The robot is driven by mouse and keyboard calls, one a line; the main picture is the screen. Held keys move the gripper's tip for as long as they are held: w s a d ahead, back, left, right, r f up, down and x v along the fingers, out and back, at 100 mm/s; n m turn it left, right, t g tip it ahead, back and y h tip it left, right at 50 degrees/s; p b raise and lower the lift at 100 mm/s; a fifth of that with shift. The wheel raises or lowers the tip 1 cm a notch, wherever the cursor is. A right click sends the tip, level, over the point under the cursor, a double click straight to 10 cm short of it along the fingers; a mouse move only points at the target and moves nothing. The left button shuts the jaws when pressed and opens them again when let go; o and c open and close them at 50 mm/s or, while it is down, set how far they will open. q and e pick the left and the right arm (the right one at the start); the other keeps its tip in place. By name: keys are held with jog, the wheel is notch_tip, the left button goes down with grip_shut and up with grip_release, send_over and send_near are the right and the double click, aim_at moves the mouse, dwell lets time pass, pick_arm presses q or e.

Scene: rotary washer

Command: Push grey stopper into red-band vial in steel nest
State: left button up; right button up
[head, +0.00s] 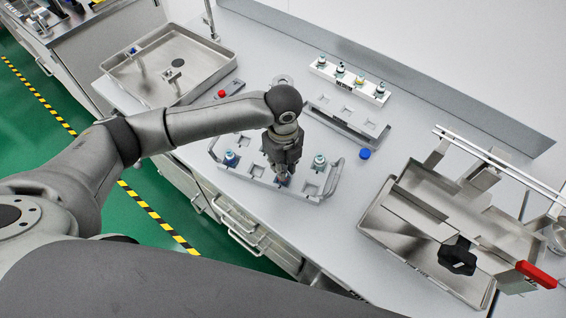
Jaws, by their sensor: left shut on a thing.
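My left gripper (283,177) points down over the middle of a grey tray with handles (254,180) on the bench. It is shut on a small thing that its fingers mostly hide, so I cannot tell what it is. A blue-topped vial (230,158) stands in the tray left of the gripper. A teal-topped vial (320,161) stands in it to the right. I cannot make out a red band or a grey stopper at this size. The spot under the fingertips is hidden. My right gripper is out of view.
A white rack (361,89) holds several vials behind the tray, with an emptier pocketed holder (346,122) before it. A loose blue cap (364,154) lies on the bench. A steel basin (168,58) is at left. A steel machine with a red handle (536,274) is at right.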

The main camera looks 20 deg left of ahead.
pick_arm(q)
jog(key=o, duration=0.8)
jog(key=shift+c, duration=0.2)
notch_tip(320, 180, up, 12)
dwell(0.3)
